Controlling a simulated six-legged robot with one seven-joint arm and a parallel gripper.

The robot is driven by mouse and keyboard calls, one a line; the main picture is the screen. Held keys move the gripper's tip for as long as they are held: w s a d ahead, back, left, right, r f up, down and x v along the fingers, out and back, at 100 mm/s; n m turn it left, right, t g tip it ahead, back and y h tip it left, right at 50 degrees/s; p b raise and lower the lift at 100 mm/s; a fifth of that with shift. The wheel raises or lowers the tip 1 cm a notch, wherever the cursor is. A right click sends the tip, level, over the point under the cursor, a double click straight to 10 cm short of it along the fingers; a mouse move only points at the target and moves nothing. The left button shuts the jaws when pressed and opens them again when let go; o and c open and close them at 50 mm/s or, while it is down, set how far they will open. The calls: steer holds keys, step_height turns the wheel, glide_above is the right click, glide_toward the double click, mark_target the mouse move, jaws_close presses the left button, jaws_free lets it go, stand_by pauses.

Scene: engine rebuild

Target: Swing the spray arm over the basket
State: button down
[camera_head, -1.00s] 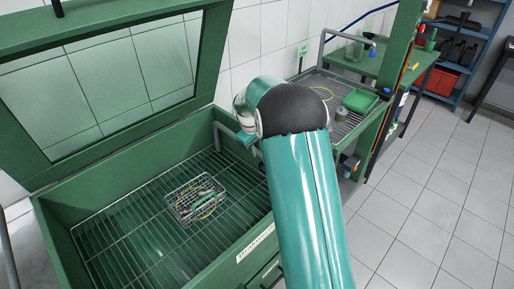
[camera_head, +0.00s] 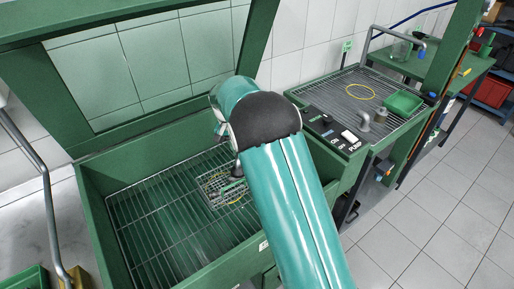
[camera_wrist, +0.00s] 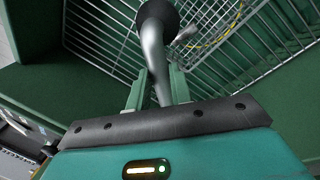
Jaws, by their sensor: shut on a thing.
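The spray arm (camera_wrist: 153,45) is a bent grey pipe with a dark round nozzle head. In the wrist view my gripper (camera_wrist: 156,84) is shut on the pipe, one green finger on each side. In the head view the dark nozzle (camera_head: 237,173) shows beside my arm, above or at the back right part of the basket. The wire basket (camera_head: 214,193) lies on the rack in the green washer tank, with small parts and a yellow ring in it. Part of it shows at the top of the wrist view (camera_wrist: 206,27). My arm hides the fingers and most of the pipe in the head view.
The green washer tank (camera_head: 96,213) has its windowed lid (camera_head: 70,147) raised behind. A control panel (camera_head: 333,133) and a bench with a wire top and a green tray (camera_head: 403,103) stand to the right. A bent grey pipe (camera_head: 46,185) stands at the left.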

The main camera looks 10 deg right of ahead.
steer(key=shift+w+a+m, duration=0.4)
steer(key=shift+w+a, duration=0.05)
steer(key=shift+a, duration=0.3)
steer(key=shift+w+a+m, duration=0.4)
steer(key=shift+a, duration=0.4)
steer(key=shift+w+a+m, duration=0.4)
steer(key=shift+w+a, duration=0.05)
steer(key=shift+a, duration=0.3)
steer(key=shift+a+r, duration=0.1)
steer(key=c, duration=1.3)
jaws_free()
steer(key=shift+w, duration=0.15)
steer(key=shift+o, duration=0.2)
step_height(320, 180, up, 7)
steer(key=a, duration=0.1)
steer(key=shift+w+r, duration=0.15)
steer(key=shift+w, duration=0.1)
